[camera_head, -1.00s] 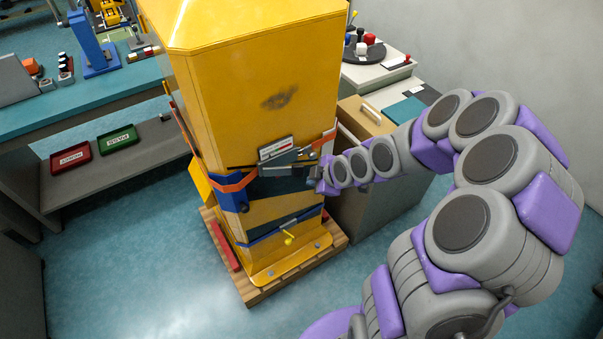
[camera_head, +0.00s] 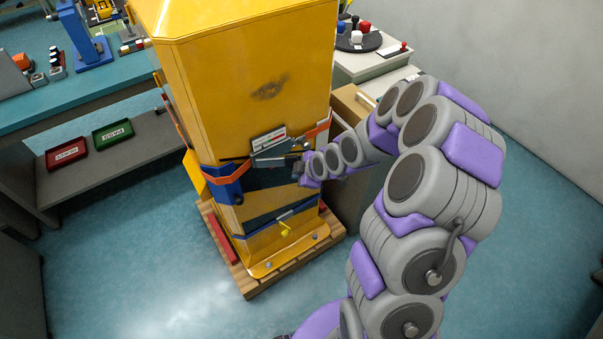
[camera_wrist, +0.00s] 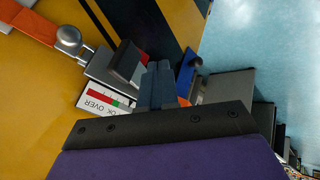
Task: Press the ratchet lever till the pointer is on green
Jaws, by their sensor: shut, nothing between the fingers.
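A grey metal ratchet (camera_head: 277,156) sits on the orange strap around the yellow cabinet (camera_head: 235,75). In the wrist view the ratchet (camera_wrist: 108,65) shows a dark grip bar, apparently its lever (camera_wrist: 127,60), and a round metal knob (camera_wrist: 69,39). Beside it is a white gauge label (camera_wrist: 102,100) with red and green bands; OVER is readable. The pointer is too small or hidden to tell where it stands. My gripper (camera_head: 301,168) is at the cabinet's right front, beside the ratchet. In the wrist view its shut fingers (camera_wrist: 157,85) are right of the lever; contact cannot be told.
The cabinet stands on a wooden pallet (camera_head: 250,290). A wooden-sided drawer unit (camera_head: 352,105) stands close behind my arm at the right. The floor in front is clear.

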